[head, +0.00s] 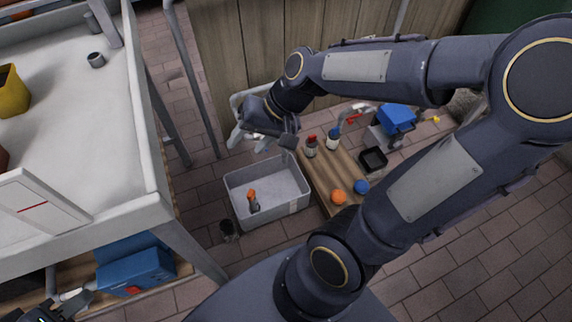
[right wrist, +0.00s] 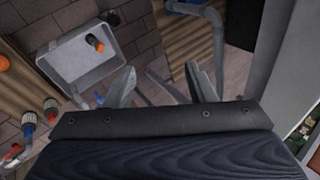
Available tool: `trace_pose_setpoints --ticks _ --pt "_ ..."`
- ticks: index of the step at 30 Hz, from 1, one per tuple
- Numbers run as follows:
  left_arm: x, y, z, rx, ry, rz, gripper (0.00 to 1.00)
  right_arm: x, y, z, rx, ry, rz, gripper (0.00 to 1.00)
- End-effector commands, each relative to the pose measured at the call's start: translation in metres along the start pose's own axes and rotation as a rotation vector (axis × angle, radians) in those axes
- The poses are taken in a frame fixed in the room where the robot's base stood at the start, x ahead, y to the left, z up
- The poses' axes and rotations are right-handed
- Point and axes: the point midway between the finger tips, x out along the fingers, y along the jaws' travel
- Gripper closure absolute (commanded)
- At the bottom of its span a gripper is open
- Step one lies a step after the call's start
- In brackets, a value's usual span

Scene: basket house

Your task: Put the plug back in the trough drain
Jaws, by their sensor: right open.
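A grey rectangular tub (head: 290,205), which looks like the trough, stands on the brick floor. An orange-topped dark object (head: 253,200) stands inside it; I cannot tell whether it is the plug. The tub (right wrist: 70,70) and this object (right wrist: 95,43) also show in the right wrist view. No drain hole can be made out. My right gripper (head: 250,138) is open and empty above the tub's far side; its spread fingers (right wrist: 162,86) show in the right wrist view. My left gripper (head: 72,300) is partly cut off at the lower left corner; its jaws are unclear.
A small dark cup-like thing (head: 228,229) is on the floor beside the tub. A wooden board (head: 318,178) right of the tub holds bottles, an orange ball (head: 338,197) and a blue ball (head: 361,187). A white table (head: 90,130) stands left, a blue box (head: 135,268) below it.

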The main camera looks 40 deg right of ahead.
Motion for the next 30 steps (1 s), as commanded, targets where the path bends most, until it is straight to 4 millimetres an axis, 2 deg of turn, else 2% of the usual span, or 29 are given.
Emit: trace_pose_setpoints --ticks 1,4,9,12,18,30 --pt "0.0 0.0 0.0 0.0 0.0 0.0 0.64 -0.015 0.0 0.013 -0.054 0.03 -0.008 0.5" --pt "0.0 0.0 0.0 0.0 0.0 0.0 0.64 -0.036 0.005 0.04 -0.164 0.078 0.003 0.5" --pt "0.0 0.0 0.0 0.0 0.0 0.0 0.64 -0.055 0.019 0.074 -0.31 0.155 0.054 0.5" --pt "0.0 0.0 0.0 0.0 0.0 0.0 0.64 -0.059 0.026 0.086 -0.363 0.186 0.083 0.5" --pt "0.0 0.0 0.0 0.0 0.0 0.0 0.64 -0.06 0.031 0.094 -0.398 0.207 0.109 0.5" --pt "0.0 0.0 0.0 0.0 0.0 0.0 0.64 -0.06 0.031 0.093 -0.396 0.207 0.107 0.5"
